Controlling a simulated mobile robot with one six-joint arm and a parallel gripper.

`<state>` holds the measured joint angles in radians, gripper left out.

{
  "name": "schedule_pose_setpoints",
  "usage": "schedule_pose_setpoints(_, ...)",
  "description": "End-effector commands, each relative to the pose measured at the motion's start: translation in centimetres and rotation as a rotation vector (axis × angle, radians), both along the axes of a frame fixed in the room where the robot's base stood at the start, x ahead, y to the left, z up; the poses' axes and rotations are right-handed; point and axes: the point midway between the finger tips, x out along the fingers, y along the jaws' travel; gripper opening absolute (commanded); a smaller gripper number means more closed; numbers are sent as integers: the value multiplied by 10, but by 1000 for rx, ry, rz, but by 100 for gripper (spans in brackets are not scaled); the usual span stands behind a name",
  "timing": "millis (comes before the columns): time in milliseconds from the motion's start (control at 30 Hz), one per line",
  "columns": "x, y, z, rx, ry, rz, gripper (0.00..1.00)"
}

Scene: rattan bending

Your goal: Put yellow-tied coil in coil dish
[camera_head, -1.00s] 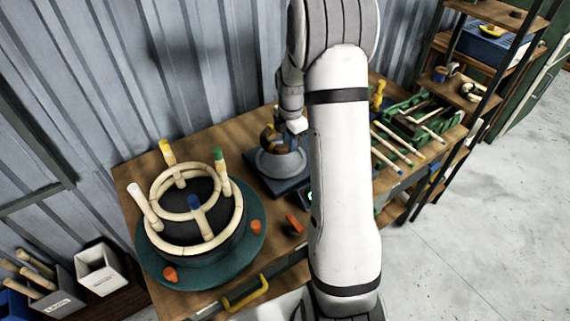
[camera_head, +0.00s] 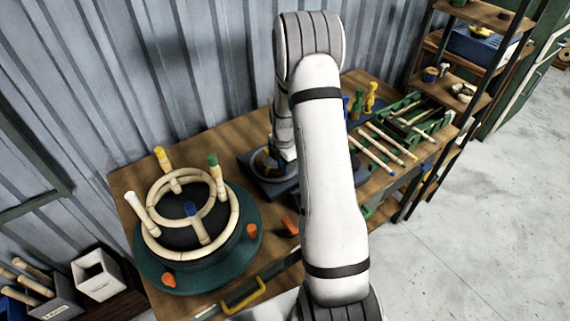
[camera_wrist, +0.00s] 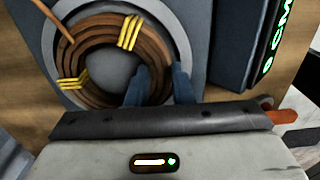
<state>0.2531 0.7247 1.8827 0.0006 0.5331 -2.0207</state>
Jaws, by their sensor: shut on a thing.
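The yellow-tied coil (camera_wrist: 100,30) is a brown rattan ring with yellow bindings, and a loose end sticks out at the upper left. My gripper (camera_wrist: 162,82) is shut on the near right side of the coil, with one blue finger inside the ring and one outside. The coil lies over the grey round coil dish (camera_wrist: 168,40), inside its outline in the wrist view. I cannot tell whether it touches the dish floor. In the head view the coil (camera_head: 262,160) shows just left of my wrist, which hides much of the dish.
A dark base (camera_head: 262,186) with a green readout (camera_wrist: 279,38) carries the dish. A round green bending jig (camera_head: 240,258) with a pale ring and pegs stands at left. Rods (camera_head: 375,150) and a green crate (camera_head: 440,122) are at right. An orange object (camera_head: 290,226) lies in front.

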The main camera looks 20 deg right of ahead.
Motion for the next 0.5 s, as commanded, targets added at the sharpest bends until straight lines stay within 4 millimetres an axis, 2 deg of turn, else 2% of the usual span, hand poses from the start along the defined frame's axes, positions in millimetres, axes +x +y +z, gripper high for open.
schedule_pose_setpoints(33, 0, 0, -3, 0, 0, 0, 22)
schedule_pose_setpoints(300, 0, 0, -1, 0, 0, -1, 43)
schedule_pose_setpoints(500, 0, -1, -1, 0, 0, -1, 43)
